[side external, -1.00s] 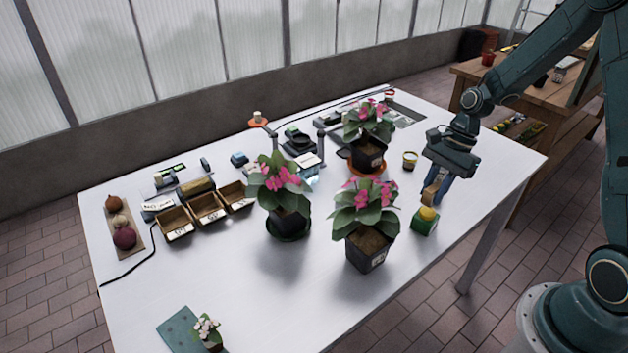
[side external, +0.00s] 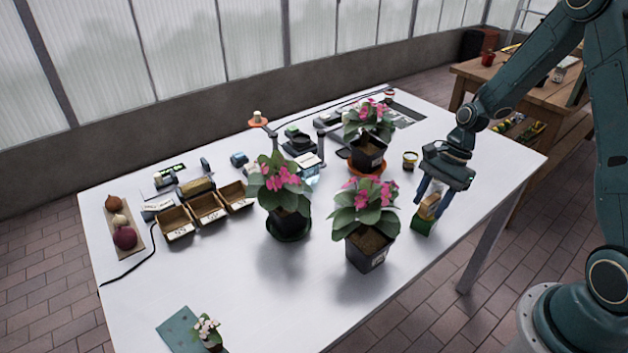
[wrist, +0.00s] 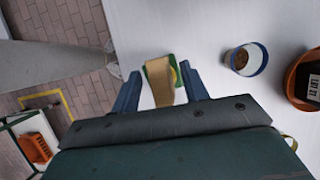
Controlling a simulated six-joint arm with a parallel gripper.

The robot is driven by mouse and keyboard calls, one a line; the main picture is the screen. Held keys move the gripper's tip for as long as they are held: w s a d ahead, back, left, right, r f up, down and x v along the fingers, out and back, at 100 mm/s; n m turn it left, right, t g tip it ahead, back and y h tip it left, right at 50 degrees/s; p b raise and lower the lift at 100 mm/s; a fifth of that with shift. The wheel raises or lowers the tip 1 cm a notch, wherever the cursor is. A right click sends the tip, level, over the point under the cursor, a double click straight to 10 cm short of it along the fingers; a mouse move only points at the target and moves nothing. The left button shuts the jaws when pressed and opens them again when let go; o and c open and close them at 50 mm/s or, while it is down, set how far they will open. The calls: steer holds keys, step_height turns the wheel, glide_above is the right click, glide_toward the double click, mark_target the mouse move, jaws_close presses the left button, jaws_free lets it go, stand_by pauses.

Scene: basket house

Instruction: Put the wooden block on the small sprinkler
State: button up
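The wooden block (side external: 429,206) sits on or against the top of the small green sprinkler with a yellow top (side external: 423,225), near the table's right side. In the wrist view the tan block (wrist: 161,84) covers most of the sprinkler, whose green and yellow edges (wrist: 173,63) show around it. My gripper (side external: 431,212) is open around the block, one finger on each side. The wrist view shows a gap between the block and each finger (wrist: 160,88). The contact between block and sprinkler is partly hidden.
A potted pink-flowered plant (side external: 370,238) stands close to the left of the sprinkler, another (side external: 368,150) further back. A small cup (side external: 409,160) stands behind. The white table (side external: 480,190) is clear to the right, up to its edge.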

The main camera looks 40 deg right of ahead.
steer(key=shift+r, duration=0.2)
steer(key=v, duration=1.2)
stand_by(0.6)
steer(key=s+a+r+n+t+h, duration=0.25)
steer(key=s+a+r+n, duration=0.25)
steer(key=a+r+n, duration=0.35)
steer(key=s+a+r+n+t+h, duration=0.1)
steer(key=s+a+r+n, duration=0.1)
steer(key=s+n, duration=0.2)
steer(key=s+a+r+n+t+h, duration=0.1)
steer(key=s+a+r+n+t, duration=0.1)
steer(key=s+n, duration=0.3)
steer(key=shift+s+a+r, duration=0.5)
steer(key=shift+s+r, duration=0.15)
steer(key=shift+s, duration=0.95)
steer(key=shift+n, duration=0.25)
